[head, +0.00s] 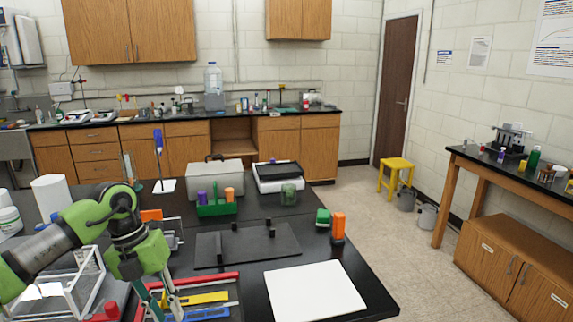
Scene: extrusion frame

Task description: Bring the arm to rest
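My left arm comes in from the left, green and grey, and bends down over the near left part of the black table (225,284). My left gripper (162,298) points down over a tray of tools at the bottom edge. Its fingers blend with the tools below, so I cannot tell whether it is open or shut. No held object can be made out. My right arm and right gripper are not in view.
Yellow and blue tools (200,299) lie below the gripper. A black plate (220,248) and a white sheet (315,290) lie to the right.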

